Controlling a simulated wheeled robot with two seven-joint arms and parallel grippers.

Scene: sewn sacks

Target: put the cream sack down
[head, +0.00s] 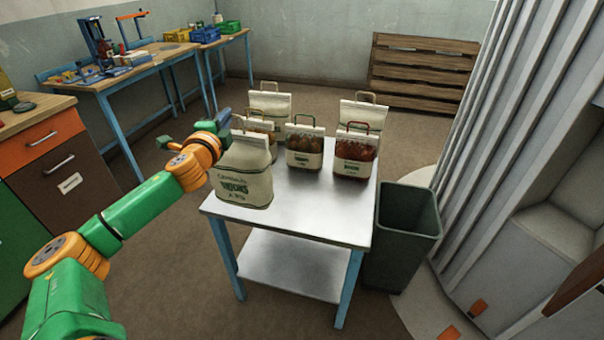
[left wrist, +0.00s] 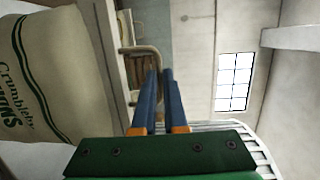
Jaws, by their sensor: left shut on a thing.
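The cream sack (head: 245,178) with dark green lettering is upright at the front left of the metal-topped table (head: 300,215). I cannot tell whether its base touches the top or hangs just above it. My right gripper is not in view.
Several other sacks stand behind on the table, including two with brown contents (head: 304,158) (head: 353,166) and two pale ones (head: 270,100) (head: 362,113). The front right of the top is bare. A dark bin (head: 405,240) stands right of the table. A workbench (head: 130,68) is at the back left.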

